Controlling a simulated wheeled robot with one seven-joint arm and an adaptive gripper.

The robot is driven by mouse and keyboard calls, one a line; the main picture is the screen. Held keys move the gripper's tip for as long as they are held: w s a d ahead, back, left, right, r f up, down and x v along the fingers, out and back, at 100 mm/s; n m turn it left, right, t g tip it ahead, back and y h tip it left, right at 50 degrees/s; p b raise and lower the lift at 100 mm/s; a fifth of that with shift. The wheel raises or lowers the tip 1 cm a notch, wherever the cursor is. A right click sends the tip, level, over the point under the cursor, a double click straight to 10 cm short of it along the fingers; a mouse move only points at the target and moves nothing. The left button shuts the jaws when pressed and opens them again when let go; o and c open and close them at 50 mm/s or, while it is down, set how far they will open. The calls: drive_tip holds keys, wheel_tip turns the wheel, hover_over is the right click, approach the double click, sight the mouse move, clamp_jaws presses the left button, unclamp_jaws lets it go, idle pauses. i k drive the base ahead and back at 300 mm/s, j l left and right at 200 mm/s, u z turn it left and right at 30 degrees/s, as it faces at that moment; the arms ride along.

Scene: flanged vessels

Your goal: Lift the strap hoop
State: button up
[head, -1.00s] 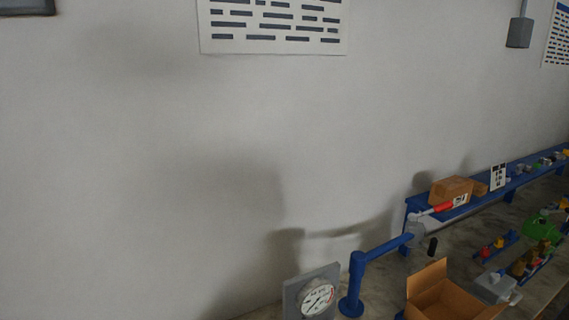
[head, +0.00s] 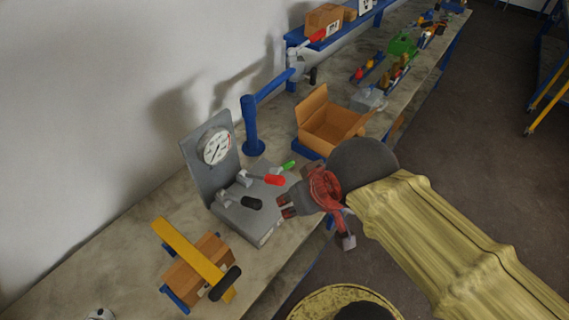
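My gripper (head: 317,222), red and dark grey, is over the bench's front edge, right of the grey gauge unit. Its fingers look spread apart with nothing between them. It is well apart from the yellow bar, up and to the right of it.
The grey gauge unit (head: 240,213) with black, red and green levers stands between the yellow bar and my gripper. Behind it are a blue post (head: 251,127) and an open cardboard box (head: 327,122). A round yellow-rimmed thing (head: 322,296) shows below.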

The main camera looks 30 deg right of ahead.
sight(222, 283)
drive_tip(key=u, duration=1.25)
